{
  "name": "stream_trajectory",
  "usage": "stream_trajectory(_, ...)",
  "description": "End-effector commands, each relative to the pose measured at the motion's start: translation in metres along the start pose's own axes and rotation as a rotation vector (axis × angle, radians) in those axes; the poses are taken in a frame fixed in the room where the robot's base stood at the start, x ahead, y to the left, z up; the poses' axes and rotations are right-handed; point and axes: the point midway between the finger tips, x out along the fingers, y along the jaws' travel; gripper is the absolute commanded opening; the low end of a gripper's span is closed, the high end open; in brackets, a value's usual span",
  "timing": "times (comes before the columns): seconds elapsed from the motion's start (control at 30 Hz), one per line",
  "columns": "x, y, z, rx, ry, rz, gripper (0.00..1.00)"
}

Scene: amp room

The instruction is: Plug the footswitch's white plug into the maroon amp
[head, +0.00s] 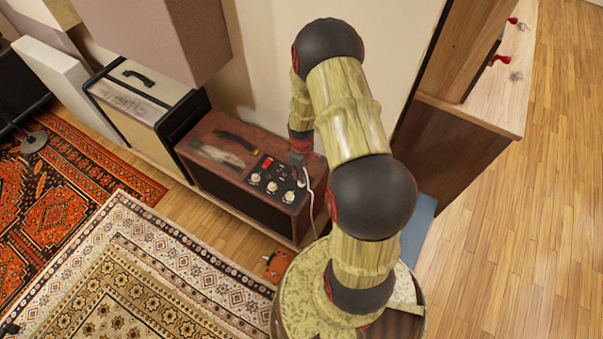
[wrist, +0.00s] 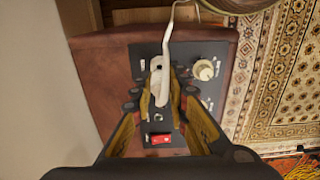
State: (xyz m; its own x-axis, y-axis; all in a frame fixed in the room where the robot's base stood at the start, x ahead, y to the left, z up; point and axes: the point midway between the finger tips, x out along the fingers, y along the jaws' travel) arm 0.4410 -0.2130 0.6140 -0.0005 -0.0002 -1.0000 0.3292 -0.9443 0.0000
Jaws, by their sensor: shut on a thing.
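The maroon amp (head: 208,177) stands on the floor against the wall, with a black control panel (head: 262,199) on top carrying several pale knobs. In the wrist view the panel (wrist: 181,128) shows a red switch (wrist: 160,140) and a small round socket (wrist: 158,116). My gripper (wrist: 161,92) is shut on the white plug (wrist: 159,84), over the panel. A white cable (wrist: 169,38) runs from the plug; it also shows in the head view (head: 311,207). I cannot tell whether the plug tip touches a socket. An orange box (head: 275,265), perhaps the footswitch, lies on the floor.
A cream amp (head: 130,107) stands left of the maroon one. A large brown box (head: 165,40) hangs over the amps' back. A wooden cabinet (head: 455,140) stands right. Patterned rugs (head: 150,245) cover the floor in front; wooden floor at right is clear.

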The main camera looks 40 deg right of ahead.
Motion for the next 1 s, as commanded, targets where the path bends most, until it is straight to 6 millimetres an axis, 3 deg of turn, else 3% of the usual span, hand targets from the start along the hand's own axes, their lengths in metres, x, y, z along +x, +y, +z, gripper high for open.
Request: stream_trajectory(1.0,0.014,0.0,0.0,0.0,0.0,0.0,0.0)
